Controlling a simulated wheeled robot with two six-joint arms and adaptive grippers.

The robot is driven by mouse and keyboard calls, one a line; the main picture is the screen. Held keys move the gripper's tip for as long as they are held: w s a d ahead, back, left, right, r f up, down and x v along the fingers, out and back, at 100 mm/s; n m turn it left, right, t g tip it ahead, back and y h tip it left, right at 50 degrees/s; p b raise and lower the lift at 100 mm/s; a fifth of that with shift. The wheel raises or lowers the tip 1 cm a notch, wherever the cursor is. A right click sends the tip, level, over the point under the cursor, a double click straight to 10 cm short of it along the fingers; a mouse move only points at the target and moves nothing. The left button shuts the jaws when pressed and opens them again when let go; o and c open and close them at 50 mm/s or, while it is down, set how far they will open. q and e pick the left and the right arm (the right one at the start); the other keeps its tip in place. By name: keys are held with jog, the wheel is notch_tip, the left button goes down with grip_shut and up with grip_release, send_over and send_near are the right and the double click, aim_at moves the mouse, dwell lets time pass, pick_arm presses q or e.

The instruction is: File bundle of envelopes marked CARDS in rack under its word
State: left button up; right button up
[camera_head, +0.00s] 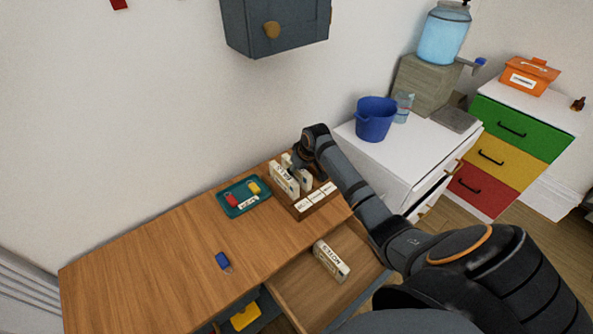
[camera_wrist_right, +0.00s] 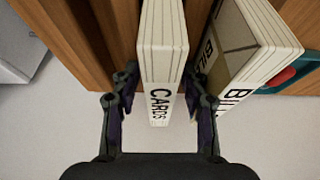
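The CARDS bundle (camera_wrist_right: 162,75) is a white block with its black word facing the camera in the right wrist view. It stands upright beside a BILLS bundle (camera_wrist_right: 245,50), with a wooden divider between them. In the head view the wooden rack (camera_head: 325,200) has white word labels along its front, too small to read. The BILLS bundle (camera_head: 283,182) stands in it, and the CARDS bundle (camera_head: 306,182) is partly hidden. My right gripper (camera_wrist_right: 160,75) is around the CARDS bundle, with narrow gaps between fingers and sides. A third bundle (camera_head: 331,261), apparently marked NOTES, lies in the open drawer. My left gripper is not in view.
A teal tray (camera_head: 233,212) with red and yellow items sits left of the rack. A blue tag (camera_head: 223,261) lies on the wooden desk (camera_head: 150,270), otherwise clear at left. The drawer (camera_head: 300,290) juts out in front. A white cabinet (camera_head: 400,155) bears a blue bucket (camera_head: 375,121).

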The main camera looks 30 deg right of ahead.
jog(key=shift+r, duration=0.15)
jog(key=v, duration=1.2)
